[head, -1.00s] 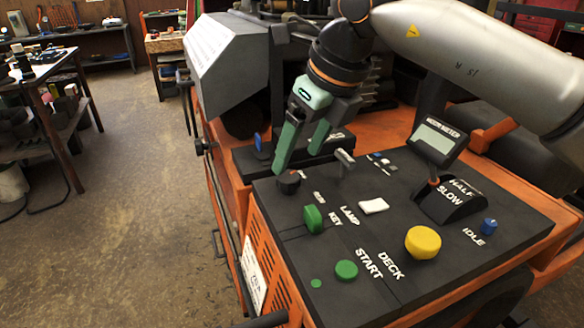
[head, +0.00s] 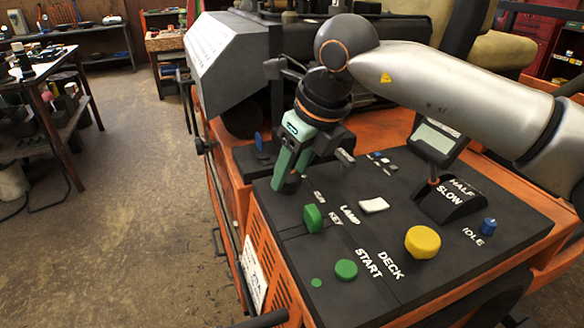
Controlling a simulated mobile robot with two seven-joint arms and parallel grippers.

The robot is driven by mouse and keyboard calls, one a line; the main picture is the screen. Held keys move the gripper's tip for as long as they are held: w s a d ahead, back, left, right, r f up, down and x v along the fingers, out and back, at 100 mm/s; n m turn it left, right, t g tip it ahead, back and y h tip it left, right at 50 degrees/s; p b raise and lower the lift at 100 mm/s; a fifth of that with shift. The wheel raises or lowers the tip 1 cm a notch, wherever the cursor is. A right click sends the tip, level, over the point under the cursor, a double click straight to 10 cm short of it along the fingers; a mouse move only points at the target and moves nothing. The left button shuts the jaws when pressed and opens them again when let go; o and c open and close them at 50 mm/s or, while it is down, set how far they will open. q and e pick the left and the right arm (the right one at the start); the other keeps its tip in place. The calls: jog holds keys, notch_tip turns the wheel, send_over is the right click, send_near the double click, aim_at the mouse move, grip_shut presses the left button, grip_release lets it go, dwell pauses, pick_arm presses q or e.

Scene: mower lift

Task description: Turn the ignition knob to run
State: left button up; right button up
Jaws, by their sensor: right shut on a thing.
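The dark ignition knob (head: 292,185) stands on the black control panel (head: 385,265), near its far left corner. A small white label (head: 320,197), too small to read surely, is just right of it. My right gripper (head: 290,183) reaches down from above with its green fingers around the knob and is shut on it. The fingers hide most of the knob, so its pointing direction cannot be told. My left gripper is out of view.
A green key (head: 313,218), white lamp switch (head: 373,205), green start button (head: 346,270), yellow deck knob (head: 422,242) and blue idle knob (head: 488,226) share the panel. The throttle lever with hour meter (head: 435,140) rises at right.

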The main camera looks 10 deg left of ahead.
grip_shut()
